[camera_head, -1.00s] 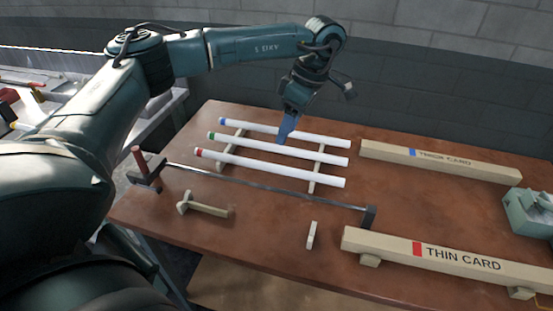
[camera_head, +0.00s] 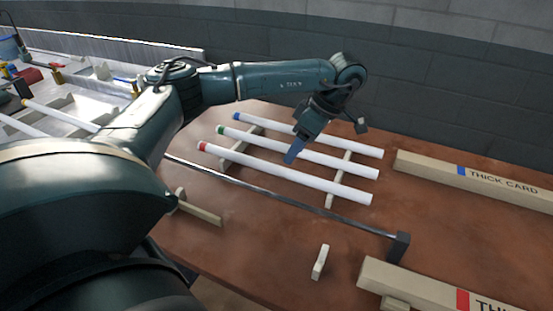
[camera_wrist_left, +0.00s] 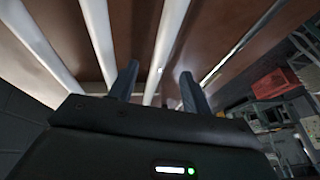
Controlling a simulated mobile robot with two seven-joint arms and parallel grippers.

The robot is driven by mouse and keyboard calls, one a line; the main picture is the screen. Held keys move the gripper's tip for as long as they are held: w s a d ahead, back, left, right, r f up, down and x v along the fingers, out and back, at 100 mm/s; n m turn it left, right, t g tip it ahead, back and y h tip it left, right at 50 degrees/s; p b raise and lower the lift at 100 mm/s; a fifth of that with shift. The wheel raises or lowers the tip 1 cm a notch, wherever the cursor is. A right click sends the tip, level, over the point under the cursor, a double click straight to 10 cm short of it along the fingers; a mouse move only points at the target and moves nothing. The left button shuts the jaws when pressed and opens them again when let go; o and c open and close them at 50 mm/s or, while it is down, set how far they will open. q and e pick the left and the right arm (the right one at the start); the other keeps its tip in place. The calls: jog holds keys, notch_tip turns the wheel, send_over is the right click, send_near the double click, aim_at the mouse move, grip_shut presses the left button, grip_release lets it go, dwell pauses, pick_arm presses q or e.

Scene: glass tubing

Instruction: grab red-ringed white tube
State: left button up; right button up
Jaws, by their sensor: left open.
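The red-ringed white tube (camera_head: 325,184) is the nearest of three parallel white tubes on the table, its red ring at its left end. Behind it lie the green-ringed tube (camera_head: 340,164) and the blue-ringed tube (camera_head: 340,144). My left gripper (camera_head: 290,158) points down over the rack, its tip appearing between the green-ringed and red-ringed tubes. In the left wrist view, my left gripper (camera_wrist_left: 160,77) is open and empty, with the red-ringed tube (camera_wrist_left: 168,38) running between its fingers in the picture. I cannot tell the remaining height. My right gripper is not in view.
The tubes rest on two wooden supports (camera_head: 338,178). A dark metal bar (camera_head: 300,204) runs in front of them to a dark end block (camera_head: 398,246). A "THICK CARD" beam (camera_head: 430,167) lies right; another beam (camera_head: 420,289) lies nearer.

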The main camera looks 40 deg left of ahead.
aim_at(287, 169)
pick_arm(q)
jog(key=x, duration=0.2)
jog(key=b+x, duration=0.1)
jog(key=x, duration=0.1)
jog(key=shift+d+f, duration=0.1)
jog(key=shift+d, duration=0.25)
jog(key=shift+x, duration=0.8)
jog(key=shift+a, duration=0.1)
grip_shut()
